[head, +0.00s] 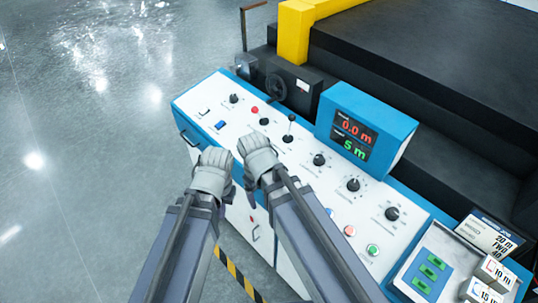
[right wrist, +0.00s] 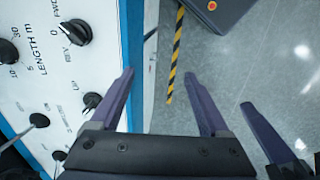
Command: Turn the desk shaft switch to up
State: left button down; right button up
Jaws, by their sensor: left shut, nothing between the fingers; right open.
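The white control desk (head: 290,165) has a row of black knobs, a lever and small switches. Its labels are too small in the head view to tell which is the shaft switch. A black knob (head: 234,98) and a blue rocker (head: 220,126) sit at the far left end. An upright lever (head: 289,128) stands near the middle. My left gripper (head: 214,160) is shut and empty at the desk's front edge. My right gripper (head: 252,146) is open, beside it over the front part of the panel. In the right wrist view, its spread fingers (right wrist: 160,82) hold nothing; a knob (right wrist: 92,101) lies to their left.
A blue display box (head: 366,127) reads 0.0 m and 5 m. A dark machine (head: 430,70) with a yellow post (head: 292,30) stands behind. Open floor lies left.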

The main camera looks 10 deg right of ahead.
jog(key=w+d+r+n+p, duration=0.1)
jog(key=w+n, duration=0.2)
jog(key=w, duration=0.1)
jog(key=w+d+r+n+t+p, duration=0.1)
jog(key=w+d+n, duration=0.1)
jog(key=w, duration=0.3)
jog(key=w+d+r+n+p, duration=0.1)
jog(key=w+d+r+n, duration=0.1)
jog(key=w+n, duration=0.1)
jog(key=shift+w+d+n+y, duration=0.2)
jog(key=shift+w+n+y, duration=0.15)
jog(key=shift+w, duration=0.4)
jog(key=shift+w+d+n, duration=0.15)
jog(key=shift+d+n, duration=0.1)
jog(key=shift+n, duration=0.1)
jog(key=shift+f, duration=0.2)
jog(key=f+b, duration=0.5)
jog(key=w+f+b, duration=0.1)
jog(key=f+b, duration=0.1)
jog(key=shift+f+b, duration=0.25)
jog(key=shift+b, duration=0.15)
grip_shut()
